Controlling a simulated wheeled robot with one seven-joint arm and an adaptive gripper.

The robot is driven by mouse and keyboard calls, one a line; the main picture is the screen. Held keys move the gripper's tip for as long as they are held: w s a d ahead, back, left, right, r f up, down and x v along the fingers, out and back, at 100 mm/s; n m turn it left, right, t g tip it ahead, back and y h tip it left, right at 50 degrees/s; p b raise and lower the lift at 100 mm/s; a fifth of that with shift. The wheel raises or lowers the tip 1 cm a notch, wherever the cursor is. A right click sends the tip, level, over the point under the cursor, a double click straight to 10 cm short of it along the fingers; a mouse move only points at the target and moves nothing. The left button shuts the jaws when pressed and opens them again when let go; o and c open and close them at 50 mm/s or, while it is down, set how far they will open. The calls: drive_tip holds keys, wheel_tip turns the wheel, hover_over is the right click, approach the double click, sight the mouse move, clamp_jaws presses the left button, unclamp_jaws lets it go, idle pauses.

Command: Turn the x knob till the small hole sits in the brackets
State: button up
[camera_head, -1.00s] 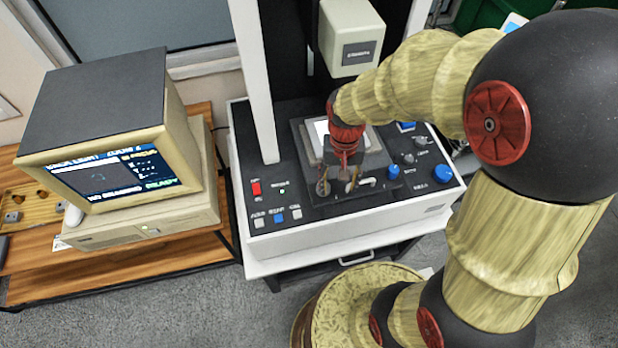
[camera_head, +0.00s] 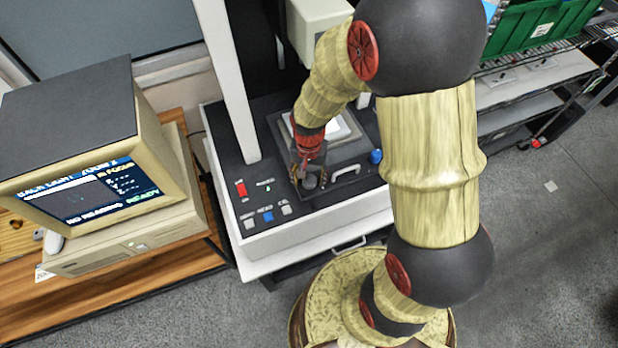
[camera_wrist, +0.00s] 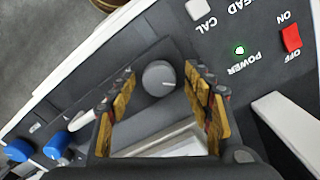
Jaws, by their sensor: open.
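My gripper (camera_head: 310,176) is open at the front left of the machine's stage (camera_head: 352,152). In the wrist view its two fingers (camera_wrist: 160,74) stand apart on either side of a grey round knob (camera_wrist: 158,78) with a light pointer mark. I see gaps between the knob and both fingers; no label on it is readable. In the head view the gripper mostly hides this knob. The monitor screen (camera_head: 95,195) shows a dark picture window and the words "NO READING" and "READY". The hole and brackets are too small to make out.
A white handle (camera_head: 346,173) is right of the gripper, with a blue knob (camera_head: 376,157) beyond it. The wrist view shows two blue knobs (camera_wrist: 57,145). A red power switch (camera_head: 241,189) and push buttons (camera_head: 268,216) lie left. A white column (camera_head: 228,85) rises behind.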

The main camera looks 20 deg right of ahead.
drive_tip(key=shift+f, duration=0.15)
drive_tip(key=shift+c, duration=0.6)
drive_tip(key=c, duration=1)
